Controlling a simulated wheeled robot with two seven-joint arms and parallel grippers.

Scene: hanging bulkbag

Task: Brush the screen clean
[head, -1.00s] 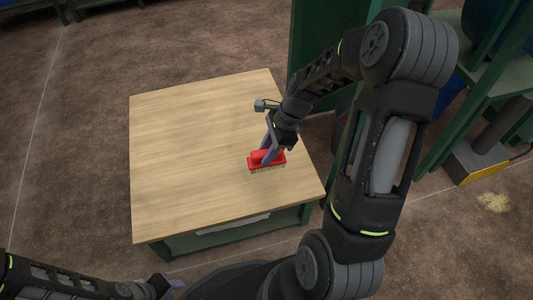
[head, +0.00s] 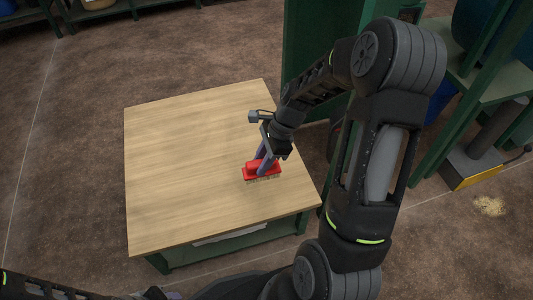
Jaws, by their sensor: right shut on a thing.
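A red brush (head: 262,170) with pale bristles underneath is at the right part of the wooden table top. My right gripper (head: 262,160) is shut on the brush from above. I cannot tell whether the bristles touch the table top. My left arm shows only at the bottom left edge, and its gripper (head: 160,294) is mostly cut off by the frame's bottom edge. No screen can be made out in this view.
The wooden table (head: 180,160) is otherwise bare. A green panel (head: 310,50) stands behind its right side, with green shelving (head: 500,90) farther right. A pale granular pile (head: 490,206) lies on the brown floor at the right. Open floor lies left of the table.

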